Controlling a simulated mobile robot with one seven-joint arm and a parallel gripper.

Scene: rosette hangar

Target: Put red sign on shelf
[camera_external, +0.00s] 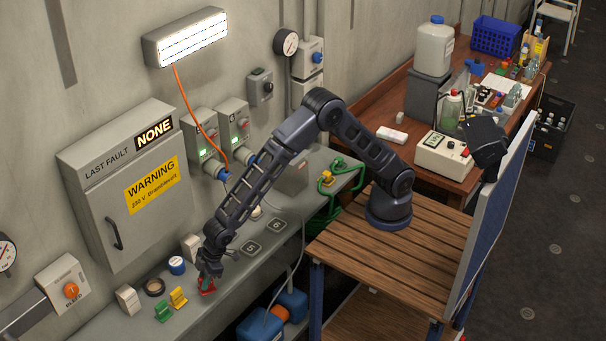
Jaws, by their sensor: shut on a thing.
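The red sign (208,286) is a small red piece low on the grey shelf, at the lower left of the external view. My gripper (210,268) points down at it and is shut on it. The fingers hide part of the sign, and I cannot tell whether it touches the shelf surface. The grey shelf (225,285) runs along the wall under the electrical boxes. Number plates with 5 (250,248) and 6 (277,226) lie on it to the right of my gripper.
Green cable (328,183) lies at the shelf's right end. An orange cable (190,110) hangs from the lamp. Blue canisters (262,325) stand below.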

